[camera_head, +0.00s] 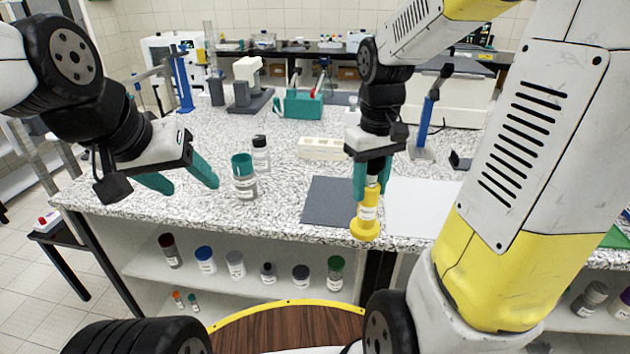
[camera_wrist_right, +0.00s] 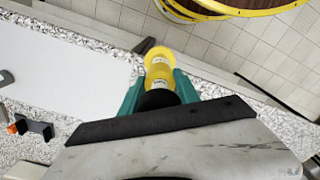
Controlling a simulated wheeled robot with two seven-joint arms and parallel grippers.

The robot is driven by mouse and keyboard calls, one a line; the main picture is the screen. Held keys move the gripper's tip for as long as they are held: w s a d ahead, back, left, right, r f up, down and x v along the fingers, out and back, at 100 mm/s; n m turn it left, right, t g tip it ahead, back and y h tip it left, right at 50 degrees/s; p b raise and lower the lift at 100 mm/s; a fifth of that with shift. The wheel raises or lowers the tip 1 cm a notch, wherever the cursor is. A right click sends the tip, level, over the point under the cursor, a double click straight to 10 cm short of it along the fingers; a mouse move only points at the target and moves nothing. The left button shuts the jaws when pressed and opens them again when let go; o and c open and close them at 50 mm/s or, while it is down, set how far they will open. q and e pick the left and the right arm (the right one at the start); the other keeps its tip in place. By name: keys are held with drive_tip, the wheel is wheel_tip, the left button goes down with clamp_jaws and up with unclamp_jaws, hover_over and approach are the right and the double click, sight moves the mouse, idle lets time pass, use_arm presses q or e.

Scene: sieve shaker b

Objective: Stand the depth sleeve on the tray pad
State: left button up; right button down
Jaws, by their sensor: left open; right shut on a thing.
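A yellow, labelled sleeve with a flared foot, which I take as the depth sleeve (camera_head: 367,212), is upright at the counter's front edge in the head view. My right gripper (camera_head: 373,182) is shut on its upper part from above. In the right wrist view the sleeve (camera_wrist_right: 160,69) sits between the teal fingers (camera_wrist_right: 160,92), over the counter's edge. A dark grey pad (camera_head: 328,200), probably the tray pad, lies just left of the sleeve. I cannot tell whether the foot touches anything. My left gripper (camera_head: 182,185) is open and empty above the counter's left part.
A white sheet (camera_head: 418,204) lies right of the grey pad. A cream block (camera_head: 321,149) and a blue stand (camera_head: 426,125) are behind. Several jars line the shelf (camera_head: 215,285) below.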

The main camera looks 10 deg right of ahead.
drive_tip(key=w+a+f, duration=0.1)
drive_tip(key=w+f, duration=0.1)
drive_tip(key=w, duration=0.6)
drive_tip(key=w+a+f, duration=0.1)
drive_tip(key=w+f, duration=0.2)
drive_tip(key=w, duration=0.4)
drive_tip(key=shift+w+a, duration=0.35)
drive_tip(key=shift+f, duration=0.1)
drive_tip(key=c, duration=0.9)
unclamp_jaws()
